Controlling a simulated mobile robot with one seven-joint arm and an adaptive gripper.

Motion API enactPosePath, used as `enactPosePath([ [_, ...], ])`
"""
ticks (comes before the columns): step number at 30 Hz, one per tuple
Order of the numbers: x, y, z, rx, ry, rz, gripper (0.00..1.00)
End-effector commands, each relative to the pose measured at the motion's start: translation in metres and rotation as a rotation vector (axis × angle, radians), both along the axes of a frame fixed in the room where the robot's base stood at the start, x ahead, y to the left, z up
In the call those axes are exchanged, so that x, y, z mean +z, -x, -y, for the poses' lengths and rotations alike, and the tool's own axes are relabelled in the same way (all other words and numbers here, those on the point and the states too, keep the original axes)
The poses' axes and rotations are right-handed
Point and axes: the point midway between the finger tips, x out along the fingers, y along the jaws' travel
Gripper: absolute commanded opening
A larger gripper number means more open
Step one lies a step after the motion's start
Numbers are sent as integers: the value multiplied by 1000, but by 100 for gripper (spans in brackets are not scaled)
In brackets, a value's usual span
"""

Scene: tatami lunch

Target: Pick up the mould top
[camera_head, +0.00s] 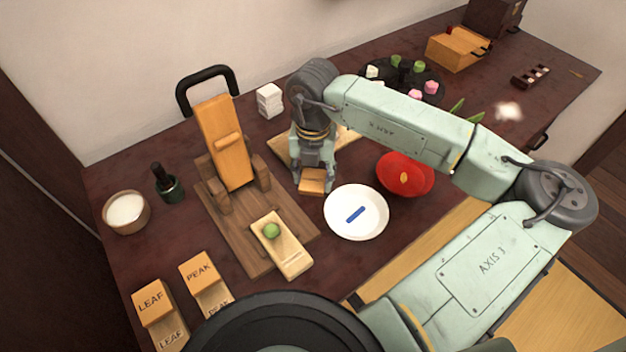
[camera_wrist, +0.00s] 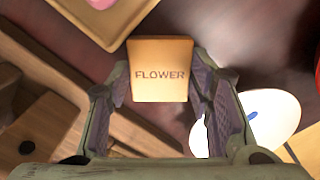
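The mould top is a small light-wood block marked FLOWER (camera_wrist: 160,75). In the wrist view it lies between the two fingers of my gripper (camera_wrist: 160,88), with its label facing the camera. The fingertips are close along its left and right sides, and I cannot tell whether both press on it. In the head view my gripper (camera_head: 313,178) points down over the same block (camera_head: 312,187), beside the white plate. The block is at or just above the table; the contact below it is hidden.
The white plate (camera_head: 373,222) with a blue strip is close on the right, and a red bowl (camera_head: 399,190) is beyond it. The wooden press (camera_head: 262,252) stands left, with a green ball on its pale slide.

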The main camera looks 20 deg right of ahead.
Motion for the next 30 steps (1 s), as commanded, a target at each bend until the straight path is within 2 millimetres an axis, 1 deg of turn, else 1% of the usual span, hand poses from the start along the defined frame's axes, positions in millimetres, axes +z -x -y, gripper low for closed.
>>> enactPosePath([
  [1, 0, 0, 0, 0, 0, 0, 41],
  [9, 0, 0, 0, 0, 0, 0, 23],
  [10, 0, 0, 0, 0, 0, 0, 23],
  [20, 3, 0, 1, 0, 2, 1, 22],
  [23, 10, -1, 1, -1, 1, 3, 22],
  [26, 22, -1, 1, -1, 3, 4, 22],
  [28, 34, -1, 1, -1, 4, 4, 22],
  [30, 33, 12, 13, -5, 2, 0, 22],
])
